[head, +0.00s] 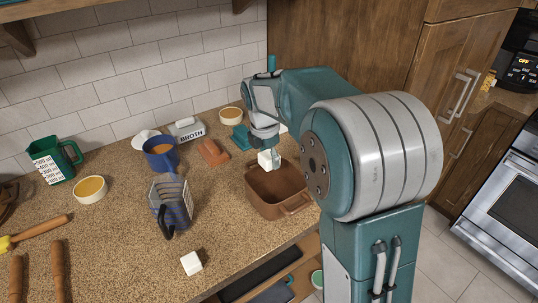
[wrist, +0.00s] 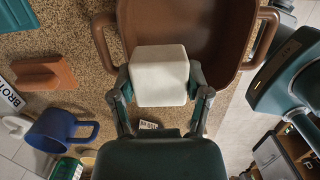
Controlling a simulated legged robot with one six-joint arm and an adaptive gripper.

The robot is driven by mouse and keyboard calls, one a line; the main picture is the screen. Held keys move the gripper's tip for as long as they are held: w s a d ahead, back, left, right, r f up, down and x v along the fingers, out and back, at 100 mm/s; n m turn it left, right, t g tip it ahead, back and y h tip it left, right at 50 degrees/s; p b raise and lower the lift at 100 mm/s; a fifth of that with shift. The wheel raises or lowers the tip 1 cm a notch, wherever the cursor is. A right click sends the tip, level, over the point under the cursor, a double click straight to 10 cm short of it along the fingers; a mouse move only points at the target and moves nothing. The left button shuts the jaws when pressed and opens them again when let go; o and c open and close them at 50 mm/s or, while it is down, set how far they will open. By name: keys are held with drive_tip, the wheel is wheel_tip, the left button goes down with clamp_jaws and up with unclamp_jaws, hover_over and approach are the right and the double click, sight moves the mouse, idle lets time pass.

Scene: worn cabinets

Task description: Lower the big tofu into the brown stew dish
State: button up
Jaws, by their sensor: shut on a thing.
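My gripper (head: 269,150) is shut on a white tofu block (head: 264,160). In the wrist view the block (wrist: 160,75) sits between the two fingers and looks large. The brown stew dish (head: 283,198), with a handle at each end, stands on the counter below. The block hangs above the dish's back left rim in the head view. In the wrist view it covers part of the dish's near wall (wrist: 190,25). The visible inside of the dish looks empty. A second white block (head: 191,263) lies on the front of the counter.
A blue pot (head: 161,155), an orange-brown block-like thing (head: 212,151), a broth carton (head: 187,129), a yellow-filled bowl (head: 91,189) and a green measuring jug (head: 54,160) stand farther back. Counter between grater and front block is clear.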

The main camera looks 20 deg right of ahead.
hover_over(270, 188)
drive_tip(key=shift+s+a+f, duration=0.15)
drive_tip(key=shift+f, duration=2.15)
drive_tip(key=shift+f, duration=2.5)
idle(0.7)
drive_tip(key=o, duration=1.2)
drive_tip(key=shift+r, duration=0.1)
wheel_tip(270, 188, up, 10)
drive_tip(key=shift+r, duration=0.1)
drive_tip(key=s+a+r, duration=0.2)
drive_tip(key=s+a, duration=0.7)
drive_tip(key=a, duration=0.1)
drive_tip(key=s+a+r, duration=0.1)
drive_tip(key=s+a, duration=0.8)
drive_tip(key=s, duration=0.1)
drive_tip(key=shift+a+r, duration=0.35)
